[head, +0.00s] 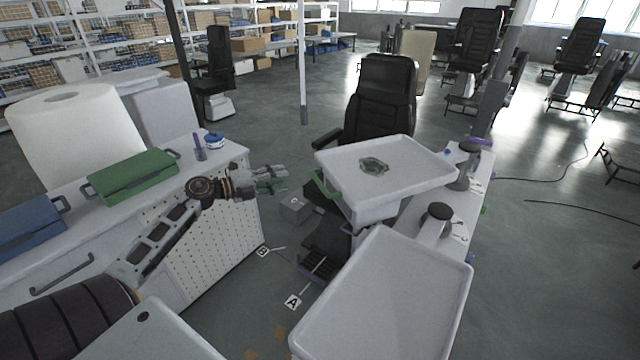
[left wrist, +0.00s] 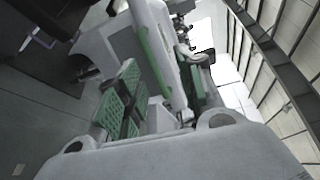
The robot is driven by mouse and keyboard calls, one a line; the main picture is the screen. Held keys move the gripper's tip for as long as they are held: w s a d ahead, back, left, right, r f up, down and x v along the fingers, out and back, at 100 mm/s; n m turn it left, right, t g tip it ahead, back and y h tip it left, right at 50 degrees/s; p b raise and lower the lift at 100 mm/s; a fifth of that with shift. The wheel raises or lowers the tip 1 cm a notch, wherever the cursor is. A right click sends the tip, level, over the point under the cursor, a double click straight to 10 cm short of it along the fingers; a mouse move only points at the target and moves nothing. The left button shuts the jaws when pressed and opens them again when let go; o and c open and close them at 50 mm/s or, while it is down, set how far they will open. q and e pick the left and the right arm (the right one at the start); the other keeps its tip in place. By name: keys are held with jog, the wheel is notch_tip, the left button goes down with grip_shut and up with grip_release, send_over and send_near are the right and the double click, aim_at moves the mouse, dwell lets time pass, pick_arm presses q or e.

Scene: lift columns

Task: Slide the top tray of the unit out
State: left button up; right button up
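A white rectangular tray (head: 420,158) with a raised rim stands at the centre of the head view, with a grey metal piece lying on it. A second white tray (head: 390,300) is nearer, at the bottom. I cannot tell for certain which tray belongs to the top of the unit. My left gripper (head: 280,179) is open and empty, left of the far tray and apart from it. In the left wrist view its green-padded fingers (left wrist: 160,95) stand apart, with a pale edged part beyond them. My right gripper is not in view.
A white cabinet (head: 215,235) with a perforated side stands at left, carrying a green case (head: 133,176), a blue case (head: 28,228) and a large white roll (head: 75,135). A black chair (head: 380,105) is behind the far tray.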

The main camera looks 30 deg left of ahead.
pick_arm(q)
jog(key=shift+s+d+f+g+h, duration=0.6)
jog(key=shift+s+d+f+g, duration=0.2)
jog(key=shift+d+g, duration=0.15)
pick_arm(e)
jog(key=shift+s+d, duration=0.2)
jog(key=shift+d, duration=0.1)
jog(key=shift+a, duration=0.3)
pick_arm(q)
jog(key=shift+w+d, duration=0.1)
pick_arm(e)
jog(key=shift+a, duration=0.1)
pick_arm(q)
jog(key=p, duration=0.1)
send_near(318, 184)
jog(key=shift+r+x, duration=0.3)
jog(key=shift+x, duration=1.25)
jog(key=shift+f+p+x, duration=0.15)
jog(key=shift+p+x, duration=0.2)
jog(key=shift+x, duration=1.6)
jog(key=shift+f+p+x, duration=0.2)
jog(key=shift+p+x, duration=0.1)
jog(key=shift+x, duration=1.7)
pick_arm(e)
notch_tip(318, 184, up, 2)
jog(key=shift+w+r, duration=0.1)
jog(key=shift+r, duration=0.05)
